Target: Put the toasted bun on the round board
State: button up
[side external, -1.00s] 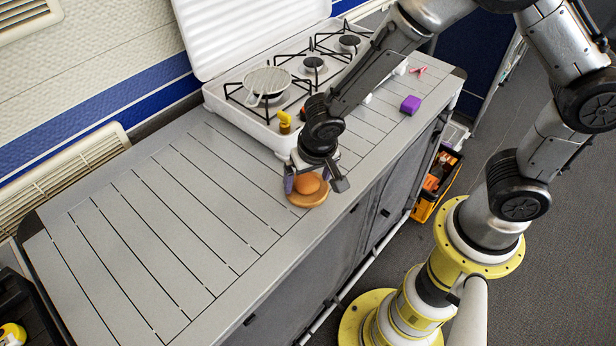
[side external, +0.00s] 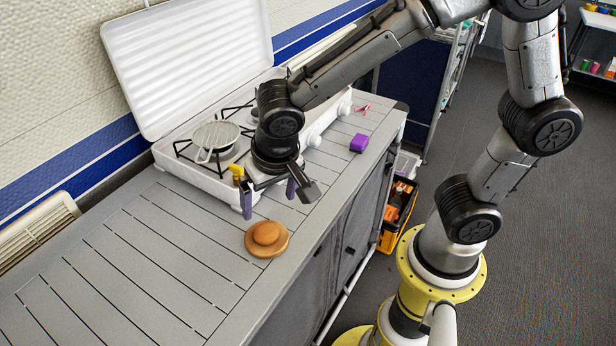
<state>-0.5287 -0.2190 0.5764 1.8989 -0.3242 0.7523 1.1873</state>
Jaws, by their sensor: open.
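The toasted bun (side external: 266,232), round and orange-brown, rests on the round wooden board (side external: 281,246). The board lies flat on the slatted grey counter, near its front edge. My gripper (side external: 268,200) is open and empty. It is raised above and behind the board, apart from the bun, with its purple-padded fingers pointing down.
A white camp stove (side external: 180,152) with its lid up stands behind my gripper, with a small round grill rack (side external: 216,137) on one burner. A yellow item (side external: 237,172) sits at the stove's front. The counter's left (side external: 130,275) is clear.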

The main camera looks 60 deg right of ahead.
jog(key=s+d+r+n+t, duration=0.1)
jog(key=s+d+r+n, duration=0.1)
jog(key=s+d+r, duration=0.3)
jog(key=s+d+r+n+t+y, duration=0.1)
jog(key=s+d+r+n, duration=0.2)
jog(key=s+d+r, duration=0.2)
jog(key=s+d, duration=0.2)
jog(key=s, duration=0.2)
jog(key=shift+s+d+t, duration=0.2)
jog(key=shift+s+t, duration=0.05)
jog(key=shift+t, duration=0.15)
jog(key=shift+r, duration=0.1)
